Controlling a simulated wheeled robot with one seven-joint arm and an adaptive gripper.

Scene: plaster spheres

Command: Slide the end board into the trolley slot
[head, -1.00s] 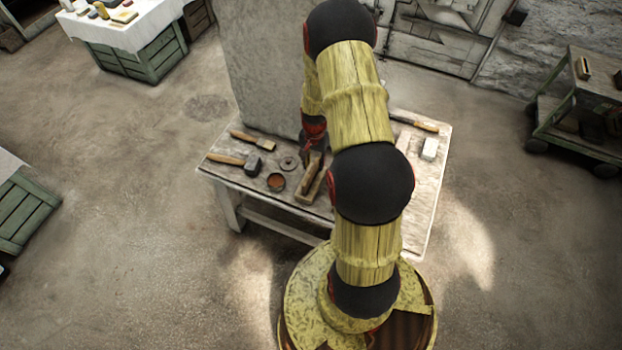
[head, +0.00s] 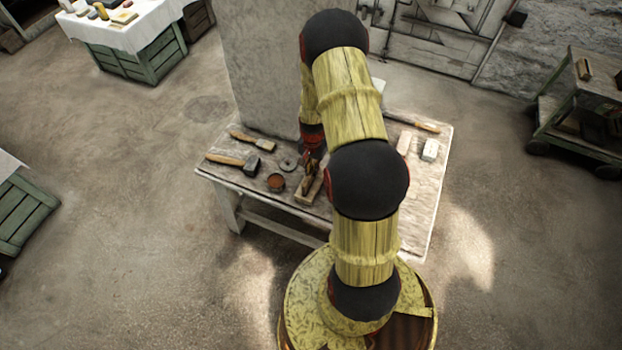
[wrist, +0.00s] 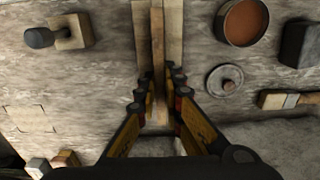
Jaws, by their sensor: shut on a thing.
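My gripper (wrist: 161,108) is shut on a thin wooden board (wrist: 158,55), seen edge-on between its fingers. Two wooden strips (wrist: 174,40) flank the board in the wrist view, close on both sides. In the head view my gripper (head: 312,166) is low over a wooden piece (head: 308,193) on the worktable, and its fingers hide part of it. I cannot tell whether the board is still seated between the strips. A wheeled trolley (head: 593,95) stands at the far right, away from my gripper; its slot cannot be made out.
A tall grey slab (head: 265,70) rises behind my gripper. Open floor lies between table and trolley.

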